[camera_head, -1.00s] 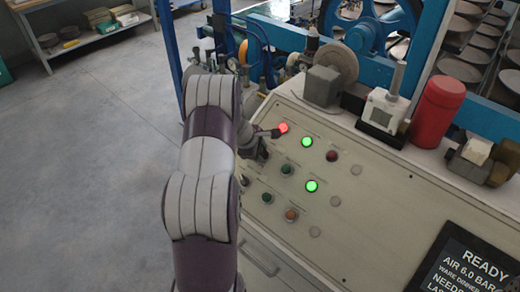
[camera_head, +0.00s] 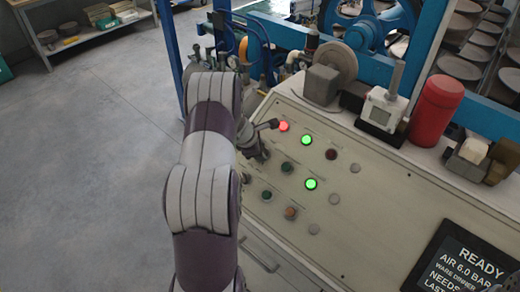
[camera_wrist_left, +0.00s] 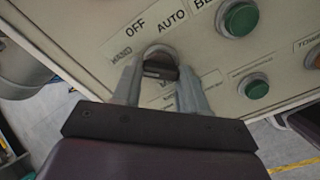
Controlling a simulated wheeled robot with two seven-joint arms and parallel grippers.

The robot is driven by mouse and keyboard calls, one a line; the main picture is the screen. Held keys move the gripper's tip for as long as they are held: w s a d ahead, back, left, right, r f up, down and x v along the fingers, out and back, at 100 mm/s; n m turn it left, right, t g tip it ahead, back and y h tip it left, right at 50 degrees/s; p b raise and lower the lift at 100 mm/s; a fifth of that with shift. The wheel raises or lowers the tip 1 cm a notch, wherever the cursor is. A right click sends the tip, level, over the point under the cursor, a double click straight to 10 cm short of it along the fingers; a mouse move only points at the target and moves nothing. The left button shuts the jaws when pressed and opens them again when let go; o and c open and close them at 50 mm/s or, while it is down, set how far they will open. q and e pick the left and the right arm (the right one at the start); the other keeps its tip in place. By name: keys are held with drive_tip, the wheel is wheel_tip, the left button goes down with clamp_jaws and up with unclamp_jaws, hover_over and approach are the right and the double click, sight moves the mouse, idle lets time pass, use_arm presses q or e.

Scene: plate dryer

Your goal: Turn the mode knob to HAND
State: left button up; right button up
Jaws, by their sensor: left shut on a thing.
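The mode knob (camera_wrist_left: 160,62) is a dark round selector on the cream panel (camera_head: 385,200), with its labels HAND, OFF and AUTO printed around its upper side in the left wrist view. HAND (camera_wrist_left: 121,55) is at the left, OFF is above, and AUTO is at the upper right. My left gripper (camera_wrist_left: 157,76) is shut on the knob, one finger on each side. Where the knob's pointer stands is not clear. In the head view my left gripper (camera_head: 257,140) is at the panel's upper left, and my arm hides the knob. My right gripper is not in view.
Green buttons (camera_wrist_left: 241,18) sit close to the right of the knob. A lit red lamp (camera_head: 284,126) and lit green lamps (camera_head: 306,140) are on the panel. A red canister (camera_head: 436,108) and a READY screen (camera_head: 468,262) are farther right.

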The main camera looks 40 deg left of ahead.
use_arm(q)
drive_tip(key=shift+w+a+r, duration=0.1)
drive_tip(key=shift+r, duration=0.1)
drive_tip(key=o, duration=1.1)
drive_tip(key=shift+c, duration=0.2)
drive_tip(key=v, duration=1.2)
drive_tip(key=shift+s+r+b, duration=0.2)
drive_tip(key=shift+s+b, duration=0.15)
drive_tip(key=shift+b, duration=0.05)
